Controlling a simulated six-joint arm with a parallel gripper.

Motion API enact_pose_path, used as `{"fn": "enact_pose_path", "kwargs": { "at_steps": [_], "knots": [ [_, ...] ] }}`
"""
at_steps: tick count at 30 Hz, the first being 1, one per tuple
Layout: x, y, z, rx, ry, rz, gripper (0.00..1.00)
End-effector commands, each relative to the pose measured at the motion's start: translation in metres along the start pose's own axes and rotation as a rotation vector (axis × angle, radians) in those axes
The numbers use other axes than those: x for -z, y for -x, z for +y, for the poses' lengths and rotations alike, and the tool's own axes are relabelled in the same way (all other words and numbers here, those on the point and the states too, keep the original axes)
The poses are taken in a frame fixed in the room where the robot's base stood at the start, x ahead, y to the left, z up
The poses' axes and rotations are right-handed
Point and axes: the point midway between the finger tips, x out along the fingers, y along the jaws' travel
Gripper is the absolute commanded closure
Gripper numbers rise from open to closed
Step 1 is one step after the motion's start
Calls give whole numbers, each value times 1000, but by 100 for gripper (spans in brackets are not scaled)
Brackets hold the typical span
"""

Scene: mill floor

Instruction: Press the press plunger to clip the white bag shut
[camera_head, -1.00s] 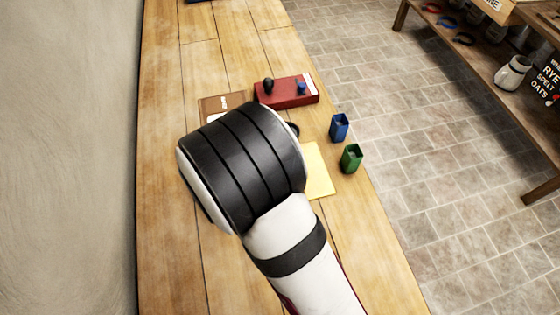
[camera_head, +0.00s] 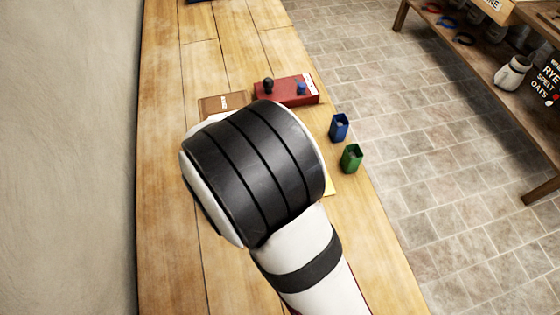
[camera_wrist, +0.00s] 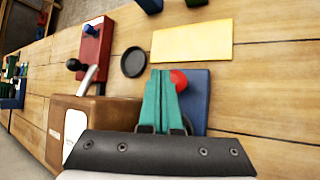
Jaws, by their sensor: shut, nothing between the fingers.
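My gripper (camera_wrist: 160,76) shows in the wrist view with its teal fingers closed together and nothing between them. A red round knob (camera_wrist: 180,79) on a blue block (camera_wrist: 197,100) is just right of the fingertips and partly behind them. I cannot tell whether they touch. The knob looks like a plunger, but the frames do not confirm that it is the press plunger. I cannot make out a white bag. In the head view my wrist hides the fingers and the blue block.
A brown box (camera_wrist: 109,112) with a white panel stands left of the fingers. A red box (camera_head: 290,91) carries a black ball knob and a blue knob. A black round dish (camera_wrist: 134,62) and a yellow sheet (camera_wrist: 192,41) lie nearby. Blue (camera_head: 339,127) and green (camera_head: 351,157) cups stand near the bench edge.

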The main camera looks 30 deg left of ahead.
Motion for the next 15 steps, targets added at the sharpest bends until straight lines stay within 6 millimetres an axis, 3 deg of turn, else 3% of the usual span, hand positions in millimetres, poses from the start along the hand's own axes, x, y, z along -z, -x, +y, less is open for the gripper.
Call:
{"fn": "enact_pose_path", "kwargs": {
  "at_steps": [8, 15],
  "knots": [
    [-1, 1, 1, 0, 0, 0, 100],
    [-12, 17, 12, -2, -2, 0, 100]
  ]
}}
